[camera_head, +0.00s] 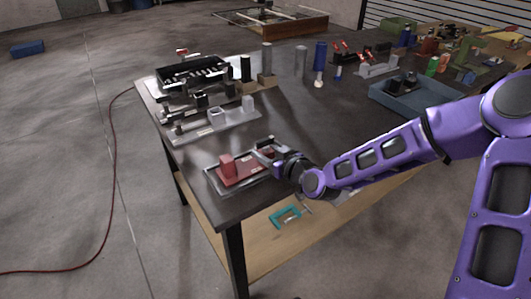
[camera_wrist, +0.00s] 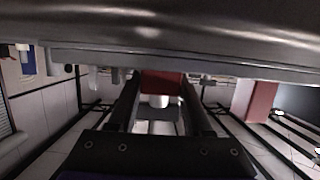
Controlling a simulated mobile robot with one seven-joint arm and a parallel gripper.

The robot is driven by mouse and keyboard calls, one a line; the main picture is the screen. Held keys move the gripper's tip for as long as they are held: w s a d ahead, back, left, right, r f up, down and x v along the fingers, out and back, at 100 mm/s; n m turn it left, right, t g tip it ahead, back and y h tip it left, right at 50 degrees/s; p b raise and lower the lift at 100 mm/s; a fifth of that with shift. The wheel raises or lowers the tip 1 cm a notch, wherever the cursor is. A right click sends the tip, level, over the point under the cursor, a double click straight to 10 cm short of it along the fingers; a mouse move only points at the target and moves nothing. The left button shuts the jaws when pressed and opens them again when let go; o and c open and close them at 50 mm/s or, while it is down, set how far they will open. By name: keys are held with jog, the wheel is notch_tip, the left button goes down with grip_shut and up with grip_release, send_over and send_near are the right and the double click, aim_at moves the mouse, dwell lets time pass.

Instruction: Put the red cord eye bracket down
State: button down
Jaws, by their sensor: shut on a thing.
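My gripper (camera_head: 264,149) is low over the near-left part of the dark table, at the right end of a grey tray (camera_head: 212,180). In the wrist view, a red piece (camera_wrist: 161,83) sits between its two fingers; I take it for the red cord eye bracket. A pale rounded part shows just below it. In the head view, a red plate with an upright red block (camera_head: 227,166) lies in the tray. A red block (camera_wrist: 262,101) also shows right of the fingers in the wrist view. I cannot tell whether the held piece touches the plate or tray.
Several cylinders stand beyond. A blue bin (camera_head: 400,108) is at the right. The tabletop between tray and bin is partly clear. A teal clamp (camera_head: 285,216) lies on the lower shelf.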

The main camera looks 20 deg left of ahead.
jog(key=shift+f, duration=0.1)
jog(key=shift+c, duration=1.6)
grip_release()
jog(key=shift+s+d+r, duration=0.2)
jog(key=shift+d+r, duration=0.05)
jog(key=p+v, duration=0.1)
jog(key=v, duration=1)
jog(key=shift+s+d+r+p, duration=0.1)
jog(key=shift+d+p, duration=0.1)
jog(key=shift+p, duration=0.15)
